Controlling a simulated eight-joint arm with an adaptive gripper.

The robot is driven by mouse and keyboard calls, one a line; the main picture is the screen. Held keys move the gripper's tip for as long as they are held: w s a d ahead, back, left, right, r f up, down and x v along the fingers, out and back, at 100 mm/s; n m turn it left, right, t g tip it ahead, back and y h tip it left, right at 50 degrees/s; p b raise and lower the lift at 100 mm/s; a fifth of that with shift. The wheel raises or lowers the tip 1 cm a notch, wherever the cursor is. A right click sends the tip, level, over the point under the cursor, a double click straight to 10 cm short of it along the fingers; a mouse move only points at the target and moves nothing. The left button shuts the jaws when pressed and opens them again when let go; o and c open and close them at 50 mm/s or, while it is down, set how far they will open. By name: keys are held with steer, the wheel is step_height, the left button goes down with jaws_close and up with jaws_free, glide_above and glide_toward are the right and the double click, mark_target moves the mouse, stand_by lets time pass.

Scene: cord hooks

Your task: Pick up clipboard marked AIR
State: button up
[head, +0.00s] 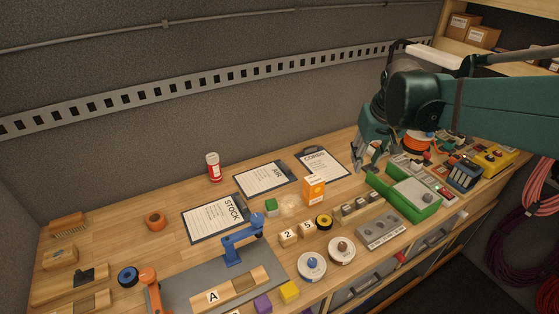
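The clipboard marked AIR (264,180) lies flat on the wooden bench, between the clipboard marked STOCK (213,217) on its left and the clipboard marked CORDS (322,165) on its right. Its white sheet faces up and nothing lies on it. My gripper (363,162) hangs above the bench to the right of the CORDS clipboard, well apart from the AIR clipboard. Its fingers point down and look spread, with nothing visible between them.
A red-and-white can (213,167) stands behind and left of the AIR clipboard. A slotted rail (200,85) runs along the wall.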

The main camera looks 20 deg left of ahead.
steer(key=w+a+f+n+g+p, duration=0.1)
steer(key=w+a+f+p, duration=0.2)
steer(key=a, duration=0.6)
steer(key=w+a+f+n+g+p, duration=0.1)
steer(key=w+a+f+n+p, duration=0.1)
steer(key=w+a+f, duration=0.4)
steer(key=w+a+f+n+g+p, duration=0.1)
steer(key=w+a+f+p, duration=0.3)
steer(key=w+a, duration=0.4)
steer(key=shift+w+a+f+h, duration=0.1)
steer(key=shift+a+f+h, duration=0.1)
steer(key=shift+a, duration=0.8)
steer(key=shift+w+a+f+h, duration=0.1)
steer(key=shift+a+f, duration=0.1)
steer(key=shift+a, duration=0.8)
steer(key=shift+a+f+h, duration=0.1)
steer(key=shift+a+f, duration=0.1)
steer(key=shift+a, duration=0.8)
steer(key=shift+a+f+n, duration=0.3)
steer(key=shift+a+f, duration=0.15)
steer(key=shift+f, duration=0.05)
steer(key=shift+f, duration=1.3)
